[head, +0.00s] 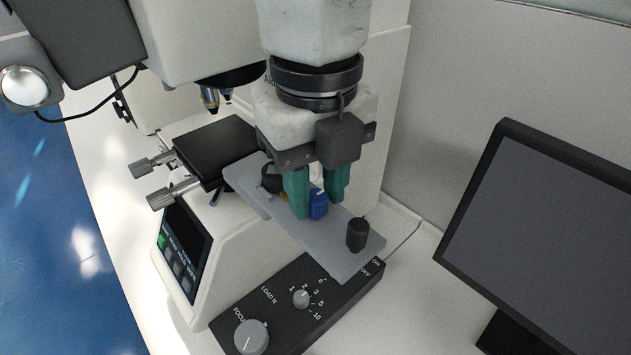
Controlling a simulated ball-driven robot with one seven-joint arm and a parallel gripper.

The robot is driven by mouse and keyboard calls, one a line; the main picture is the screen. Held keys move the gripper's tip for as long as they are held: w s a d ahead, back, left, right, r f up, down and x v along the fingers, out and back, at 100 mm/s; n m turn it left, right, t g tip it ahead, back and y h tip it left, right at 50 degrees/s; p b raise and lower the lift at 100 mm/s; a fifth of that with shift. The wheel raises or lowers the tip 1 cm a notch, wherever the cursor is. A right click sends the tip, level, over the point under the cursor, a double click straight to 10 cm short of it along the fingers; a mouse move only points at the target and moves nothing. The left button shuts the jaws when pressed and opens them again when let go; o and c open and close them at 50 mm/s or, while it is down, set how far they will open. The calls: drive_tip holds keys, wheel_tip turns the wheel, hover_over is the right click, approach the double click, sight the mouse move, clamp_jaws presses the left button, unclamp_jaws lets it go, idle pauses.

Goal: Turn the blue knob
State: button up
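The blue knob (318,205) stands on a grey plate (345,262) on the tester's base. A pale mark shows on its top. My gripper (318,200) points down at it, with one teal finger on the left of the knob and the other on its right and slightly behind. The fingers are apart and the knob fills the gap seen between them. I cannot tell whether they press on it.
On the same plate, a black knob (357,235) stands right of the blue one and another dark knob (271,180) left, partly hidden. A black control box (325,312) with dials lies in front. A monitor (550,220) stands at right; the tester's stage (215,150) is at left.

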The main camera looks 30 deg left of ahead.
sight(316, 195)
drive_tip(key=o, duration=0.3)
wheel_tip(316, 195, up, 11)
drive_tip(key=shift+f, duration=0.1)
idle(0.5)
idle(0.4)
